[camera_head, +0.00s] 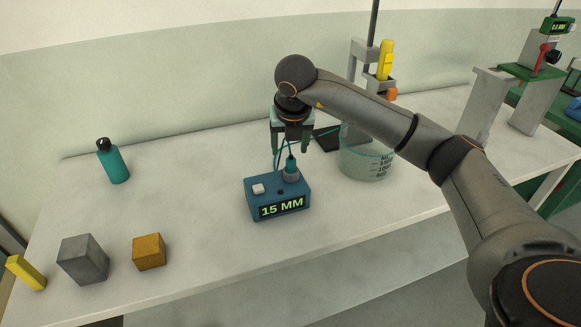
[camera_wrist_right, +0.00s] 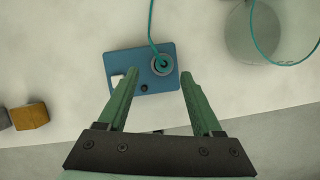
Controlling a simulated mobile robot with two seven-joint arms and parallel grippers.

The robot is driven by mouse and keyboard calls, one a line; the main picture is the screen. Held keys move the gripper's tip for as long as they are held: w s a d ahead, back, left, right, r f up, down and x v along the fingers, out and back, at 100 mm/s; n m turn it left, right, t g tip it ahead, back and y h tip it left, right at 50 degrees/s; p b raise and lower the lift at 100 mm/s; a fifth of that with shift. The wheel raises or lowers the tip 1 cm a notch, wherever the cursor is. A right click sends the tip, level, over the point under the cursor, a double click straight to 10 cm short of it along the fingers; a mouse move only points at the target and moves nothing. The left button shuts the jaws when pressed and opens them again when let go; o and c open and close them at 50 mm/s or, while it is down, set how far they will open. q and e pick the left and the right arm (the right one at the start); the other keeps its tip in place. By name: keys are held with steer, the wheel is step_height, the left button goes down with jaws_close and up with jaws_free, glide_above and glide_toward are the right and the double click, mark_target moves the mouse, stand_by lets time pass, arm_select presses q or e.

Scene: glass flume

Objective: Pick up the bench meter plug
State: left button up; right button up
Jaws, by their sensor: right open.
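The bench meter (camera_head: 277,199) is a blue box reading "15 MM" on the white bench; it also shows in the right wrist view (camera_wrist_right: 122,65). The teal plug (camera_head: 291,166) stands upright in a grey round socket on the meter's top right, with a teal cable rising from it. In the right wrist view the plug (camera_wrist_right: 161,64) sits beyond the fingertips. My right gripper (camera_head: 291,146) points down above and behind the meter; its green fingers (camera_wrist_right: 158,78) are open, with nothing between them. My left gripper is not in view.
A glass beaker (camera_head: 366,160) stands right of the meter, with a stand and yellow part (camera_head: 386,60) behind it. A teal bottle (camera_head: 113,162), a grey cube (camera_head: 83,260), an orange cube (camera_head: 149,252) and a yellow block (camera_head: 26,272) are left. Bench between is clear.

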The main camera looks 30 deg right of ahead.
mark_target(291, 159)
steer(key=x, duration=0.2)
steer(key=p+x, duration=0.1)
steer(key=x, duration=0.2)
steer(key=shift+s+d+f, duration=0.15)
steer(key=shift+d+f, duration=0.1)
jaws_close()
stand_by(0.4)
